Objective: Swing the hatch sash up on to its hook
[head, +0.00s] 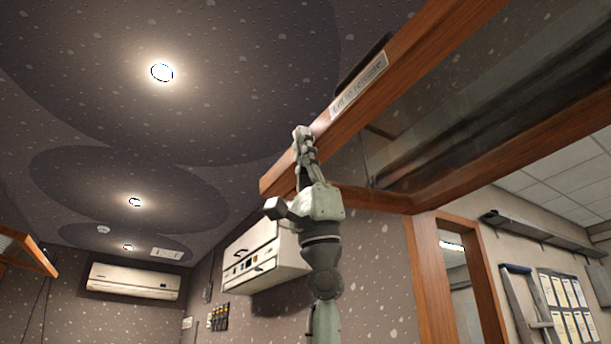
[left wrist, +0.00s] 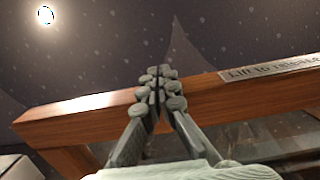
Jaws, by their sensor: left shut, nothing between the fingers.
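The hatch sash (head: 425,35) is a wooden frame with a dark glass pane. It is swung up high, its front rail slanting across the upper right of the head view. The rail carries a label plate (head: 358,88) that seems to read "Lift to release". My left gripper (head: 301,132) is shut and empty, raised at the rail near its left end. In the left wrist view the closed fingertips (left wrist: 158,76) overlap the rail (left wrist: 80,112), left of the label (left wrist: 270,69); contact is unclear. My right gripper is out of view.
A dark bar (head: 362,62) shows just above the label. A white wall cabinet (head: 262,255) hangs behind my left arm. A wood-framed opening (head: 430,270) and a shelf (head: 540,230) are at right. An air conditioner (head: 133,281) is at the far left. The ceiling has round lamps.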

